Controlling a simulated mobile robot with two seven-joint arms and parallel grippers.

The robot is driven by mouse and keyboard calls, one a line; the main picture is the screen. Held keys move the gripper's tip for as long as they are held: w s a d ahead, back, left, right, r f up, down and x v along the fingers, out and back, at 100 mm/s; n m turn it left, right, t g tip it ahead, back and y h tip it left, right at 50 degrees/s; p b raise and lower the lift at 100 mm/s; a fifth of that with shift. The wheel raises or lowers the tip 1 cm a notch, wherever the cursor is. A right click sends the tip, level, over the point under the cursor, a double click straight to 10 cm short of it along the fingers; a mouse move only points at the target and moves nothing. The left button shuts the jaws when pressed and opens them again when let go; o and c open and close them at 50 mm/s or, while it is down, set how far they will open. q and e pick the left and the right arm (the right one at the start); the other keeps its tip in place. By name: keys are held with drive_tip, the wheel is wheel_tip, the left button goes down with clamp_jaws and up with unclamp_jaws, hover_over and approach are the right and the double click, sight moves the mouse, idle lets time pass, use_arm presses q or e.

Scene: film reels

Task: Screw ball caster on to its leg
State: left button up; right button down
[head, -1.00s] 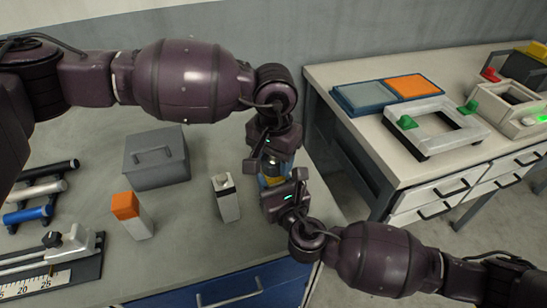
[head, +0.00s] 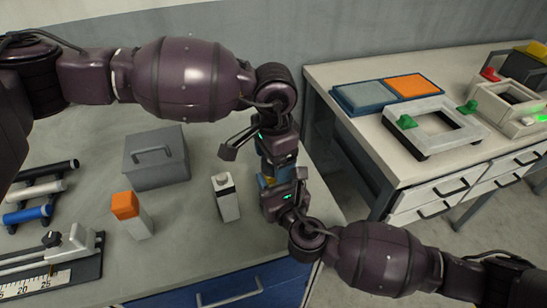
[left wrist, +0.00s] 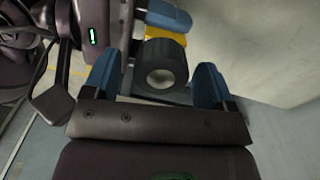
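The ball caster (left wrist: 160,70) is a dark cylinder with a pale round centre, seen end-on in the left wrist view. It lies between the two blue fingers of my left gripper (left wrist: 158,80), with a gap at least on the left side, so the gripper looks open around it. Behind the caster is a yellow piece (left wrist: 166,34), seemingly the leg, with a blue finger of my right gripper beside it. In the head view my left gripper (head: 272,163) is just above my right gripper (head: 273,184), which appears shut on the yellow piece. Most of the leg is hidden.
Rods on a rack (head: 38,190) and a ruler fixture (head: 60,255) lie farther left. Trays and a frame (head: 435,128) are on the right table.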

use_arm(q)
drive_tip(key=shift+r, duration=2.2)
drive_tip(key=shift+c, duration=0.5)
